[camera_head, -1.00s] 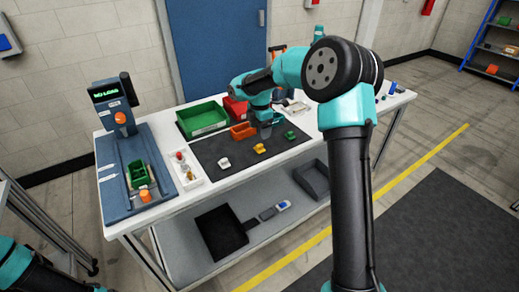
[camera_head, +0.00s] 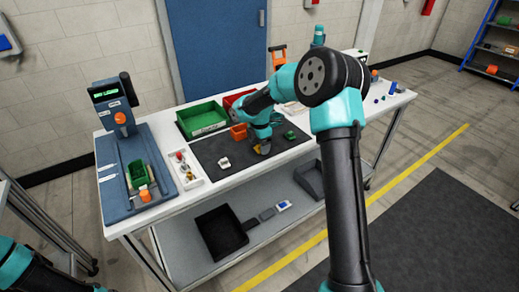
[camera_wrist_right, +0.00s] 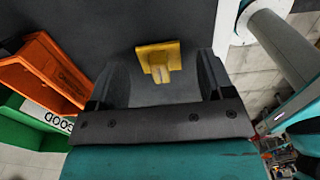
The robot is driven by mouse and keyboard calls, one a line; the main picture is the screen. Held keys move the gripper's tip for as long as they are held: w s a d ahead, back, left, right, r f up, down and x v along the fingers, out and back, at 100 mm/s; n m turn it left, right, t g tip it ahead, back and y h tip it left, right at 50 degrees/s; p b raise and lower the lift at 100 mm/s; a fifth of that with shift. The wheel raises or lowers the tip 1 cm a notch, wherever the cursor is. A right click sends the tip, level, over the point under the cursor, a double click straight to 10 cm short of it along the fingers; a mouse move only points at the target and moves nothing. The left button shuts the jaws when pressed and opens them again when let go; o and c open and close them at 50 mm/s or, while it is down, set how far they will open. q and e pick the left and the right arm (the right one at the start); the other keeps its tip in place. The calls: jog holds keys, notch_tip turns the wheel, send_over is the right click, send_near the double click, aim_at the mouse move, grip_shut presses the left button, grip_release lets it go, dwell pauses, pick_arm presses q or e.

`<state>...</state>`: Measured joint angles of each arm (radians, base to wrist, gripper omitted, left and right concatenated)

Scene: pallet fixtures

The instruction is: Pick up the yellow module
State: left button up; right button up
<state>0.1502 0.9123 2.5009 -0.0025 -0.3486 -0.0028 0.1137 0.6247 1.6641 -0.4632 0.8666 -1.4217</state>
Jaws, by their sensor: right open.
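The yellow module (camera_head: 259,150) lies on the dark mat (camera_head: 212,151) on the white table, partly hidden by my right gripper (camera_head: 261,146) in the head view. In the right wrist view the yellow module (camera_wrist_right: 158,62) sits ahead of and between the two fingers of my right gripper (camera_wrist_right: 160,75). The fingers are apart and do not touch it. Of my left arm, only a dark and teal part shows at the lower left of the head view; its gripper is out of view.
A white module (camera_head: 224,163) and a green module (camera_head: 290,135) lie on the mat either side. An orange bin (camera_head: 238,132) and a green bin (camera_head: 203,118) stand behind. A blue fixture (camera_head: 112,177) with a display and a white parts tray (camera_head: 187,172) are at left.

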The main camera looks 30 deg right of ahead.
jog(key=shift+f, duration=0.55)
jog(key=c, duration=1)
